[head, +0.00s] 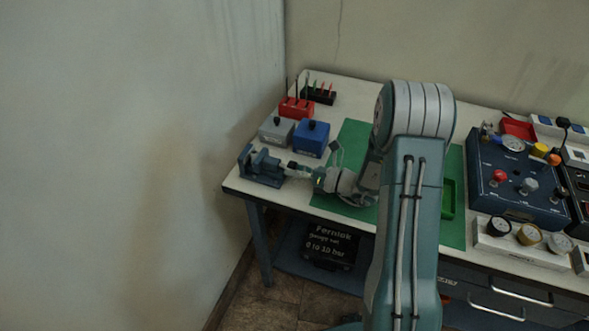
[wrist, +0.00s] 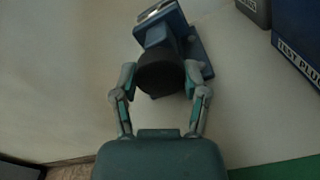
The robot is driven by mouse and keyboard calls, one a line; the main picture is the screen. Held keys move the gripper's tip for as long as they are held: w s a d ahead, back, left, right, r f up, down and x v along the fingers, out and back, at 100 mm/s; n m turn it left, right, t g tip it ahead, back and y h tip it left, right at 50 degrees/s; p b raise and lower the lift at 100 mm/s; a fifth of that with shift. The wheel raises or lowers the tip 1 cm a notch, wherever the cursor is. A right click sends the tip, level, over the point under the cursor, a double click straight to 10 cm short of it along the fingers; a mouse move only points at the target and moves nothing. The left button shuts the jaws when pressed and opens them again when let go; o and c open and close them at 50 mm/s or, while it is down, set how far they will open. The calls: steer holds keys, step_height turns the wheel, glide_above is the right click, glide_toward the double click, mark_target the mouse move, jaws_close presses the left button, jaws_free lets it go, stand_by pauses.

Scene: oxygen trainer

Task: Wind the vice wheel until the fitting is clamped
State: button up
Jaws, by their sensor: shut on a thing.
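The blue vice (head: 262,166) stands at the left end of the workbench in the head view. It also shows at the top of the wrist view (wrist: 194,45). Its dark round wheel (wrist: 160,72) faces my gripper (wrist: 160,92). The two fingers are closed on the wheel, one on each side of its rim. In the head view my gripper (head: 296,170) reaches left to the vice, with the arm coming in from the right. I cannot make out a fitting between the vice jaws in either view.
A grey box (head: 277,131) and a blue box (head: 311,138) stand just behind the vice. A red tool holder (head: 296,108) is further back. A green mat (head: 348,135) lies to the right. The blue gauge panel (head: 515,185) is far right. The wall is close on the left.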

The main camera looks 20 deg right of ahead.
steer(key=m, duration=0.7)
steer(key=shift+w+d, duration=0.1)
steer(key=shift+w, duration=0.05)
steer(key=m, duration=0.4)
steer(key=shift+m, duration=0.4)
steer(key=shift+d+f+m, duration=0.1)
steer(key=shift+f+m, duration=0.05)
steer(key=shift+m, duration=1.25)
steer(key=o, duration=1.1)
steer(key=shift+o, duration=0.2)
steer(key=shift+d, duration=0.1)
